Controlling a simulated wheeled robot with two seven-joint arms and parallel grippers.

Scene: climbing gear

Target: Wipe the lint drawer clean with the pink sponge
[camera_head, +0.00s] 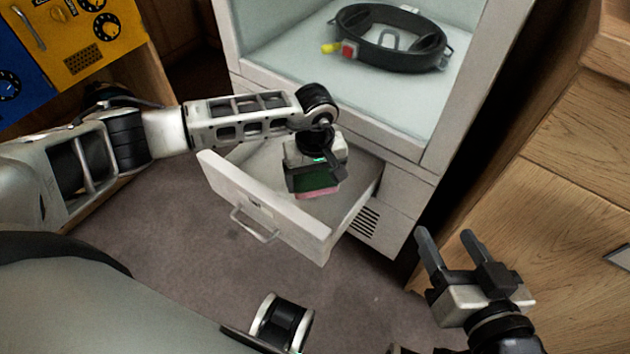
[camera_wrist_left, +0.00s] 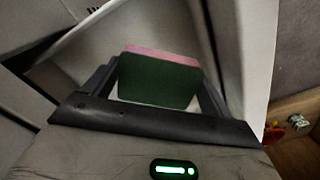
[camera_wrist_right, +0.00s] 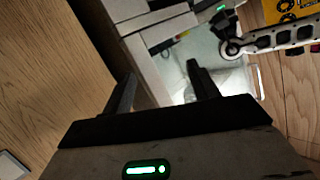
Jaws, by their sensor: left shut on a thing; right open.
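The lint drawer (camera_head: 265,207) is a white drawer with a front handle, pulled out of the white cabinet. My left gripper (camera_head: 316,188) is inside the drawer's outline, pointing down, shut on the pink sponge (camera_head: 318,194). In the left wrist view the sponge (camera_wrist_left: 160,78) shows a dark green face and a pink layer, held between both fingers. Whether it touches the drawer floor I cannot tell. My right gripper (camera_head: 452,247) is open and empty, to the right of the drawer, in front of the wooden cabinet. Its spread fingers show in the right wrist view (camera_wrist_right: 160,90).
Above the drawer, a black harness-like ring (camera_head: 392,38) with red and yellow parts lies in the white cabinet's open compartment. A wooden cabinet (camera_head: 570,190) stands at the right. A yellow and blue panel (camera_head: 85,40) is at the upper left. Grey carpet (camera_head: 180,235) lies bare in front of the drawer.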

